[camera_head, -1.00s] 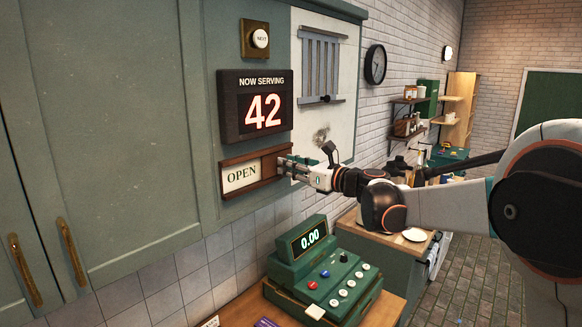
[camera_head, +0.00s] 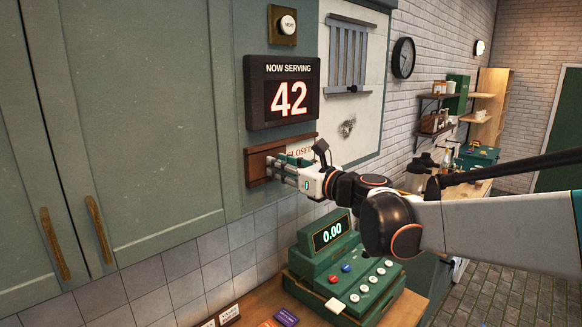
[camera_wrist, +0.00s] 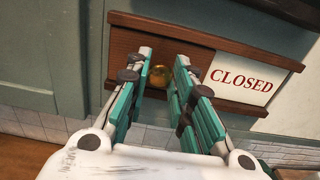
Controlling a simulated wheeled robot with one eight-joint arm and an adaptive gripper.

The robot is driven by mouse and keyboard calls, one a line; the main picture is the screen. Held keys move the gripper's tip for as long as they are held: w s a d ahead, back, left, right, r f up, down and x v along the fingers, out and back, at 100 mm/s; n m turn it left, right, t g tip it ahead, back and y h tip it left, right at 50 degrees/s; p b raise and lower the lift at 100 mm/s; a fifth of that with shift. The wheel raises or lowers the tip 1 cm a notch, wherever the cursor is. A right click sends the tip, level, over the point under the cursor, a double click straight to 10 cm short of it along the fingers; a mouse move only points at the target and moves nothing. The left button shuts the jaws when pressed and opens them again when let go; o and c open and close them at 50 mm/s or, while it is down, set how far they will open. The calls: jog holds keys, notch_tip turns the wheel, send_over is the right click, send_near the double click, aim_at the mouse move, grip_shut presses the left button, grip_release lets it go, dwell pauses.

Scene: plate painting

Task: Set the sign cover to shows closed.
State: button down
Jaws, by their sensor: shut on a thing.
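The sign is a brown wooden frame under the counter display, and it shows in the wrist view. Its wooden sign cover (camera_wrist: 125,65) sits at the left end of the frame, with a round brass knob (camera_wrist: 160,76) on it. Right of the cover, a white panel reading CLOSED (camera_wrist: 241,80) is exposed. In the head view the CLOSED panel (camera_head: 302,153) is partly hidden behind my gripper (camera_head: 277,170). My gripper (camera_wrist: 163,60) is shut on the knob, one finger on each side. No OPEN lettering shows.
The display reading 42 (camera_head: 283,92) is just above the sign. A green cash register (camera_head: 345,265) stands on the counter below my arm. Green cabinet doors (camera_head: 120,120) fill the left. A barred panel (camera_head: 349,60) is at upper right.

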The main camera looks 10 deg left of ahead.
jog(key=shift+s+a, duration=0.1)
jog(key=c, duration=1.6)
grip_release()
jog(key=shift+o, duration=1)
jog(key=shift+s+a, duration=0.15)
jog(key=v, duration=1.2)
